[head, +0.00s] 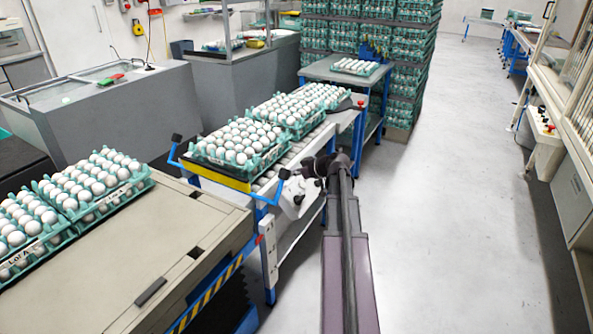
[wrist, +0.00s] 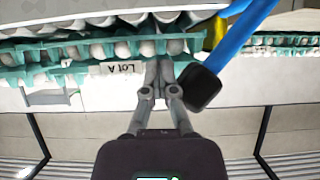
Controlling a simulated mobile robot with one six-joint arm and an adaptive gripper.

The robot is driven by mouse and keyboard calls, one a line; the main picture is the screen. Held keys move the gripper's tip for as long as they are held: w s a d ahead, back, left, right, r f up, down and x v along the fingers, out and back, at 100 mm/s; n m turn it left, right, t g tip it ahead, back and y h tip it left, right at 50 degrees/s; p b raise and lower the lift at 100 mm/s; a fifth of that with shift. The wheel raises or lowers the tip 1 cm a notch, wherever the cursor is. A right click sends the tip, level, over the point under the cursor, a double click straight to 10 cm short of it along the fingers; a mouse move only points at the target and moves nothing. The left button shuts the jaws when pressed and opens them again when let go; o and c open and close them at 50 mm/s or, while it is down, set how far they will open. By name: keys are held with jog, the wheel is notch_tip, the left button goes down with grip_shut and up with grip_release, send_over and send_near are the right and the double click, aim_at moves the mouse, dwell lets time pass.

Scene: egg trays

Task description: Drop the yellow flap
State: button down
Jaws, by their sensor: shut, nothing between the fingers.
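The yellow flap (head: 220,178) stands raised across the near end of the egg conveyor, in front of a teal tray of white eggs (head: 236,143). A blue side bar (head: 270,197) with a black knob (head: 284,173) is at its right end. My gripper (head: 293,189) is beside that knob, on the aisle side; its fingertips are hard to make out there. In the wrist view, my gripper (wrist: 166,66) is shut and empty, left of the black knob (wrist: 199,88) and blue bar (wrist: 238,43). A sliver of the yellow flap (wrist: 220,28) shows behind the bar.
More egg trays (head: 133,188) sit on the beige table (head: 118,268) at the lower left. A side table (head: 340,72) and tall tray stacks (head: 408,58) stand beyond the conveyor. The floor to the right (head: 450,210) is clear.

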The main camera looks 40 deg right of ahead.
jog(key=s+a, duration=0.4)
jog(key=a, duration=0.6)
jog(key=shift+a, duration=0.15)
dwell(0.7)
jog(key=shift+s, duration=0.1)
jog(key=s+d, duration=0.5)
jog(key=s, duration=0.3)
jog(key=shift+s+d, duration=0.2)
jog(key=shift+d, duration=0.15)
dwell(0.5)
dwell(0.3)
